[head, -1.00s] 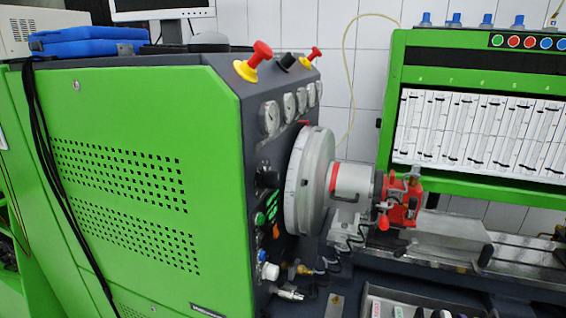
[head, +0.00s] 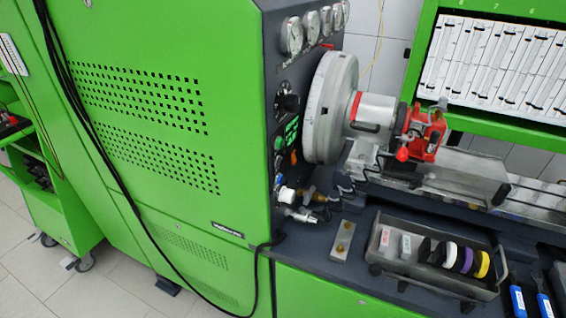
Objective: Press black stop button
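The green test bench cabinet (head: 150,110) fills the left half of the head view. Its narrow dark control panel (head: 271,75) is seen at a steep angle. A black round knob (head: 289,102) sits on the panel below the gauges; I cannot tell whether it is a button or a dial. Below it are a lit green display (head: 291,132), a small green button (head: 278,143) and a blue one (head: 277,180). No part is clearly marked as the stop button, and small panel parts are too blurred to tell. My gripper is not in view.
A grey flywheel disc (head: 328,105) and a red clamp (head: 424,134) stand right of the panel. Brass and steel fittings (head: 305,197) stick out below. A tray (head: 435,279) with several coloured rings lies on the bench. Floor (head: 120,272) is free at lower left.

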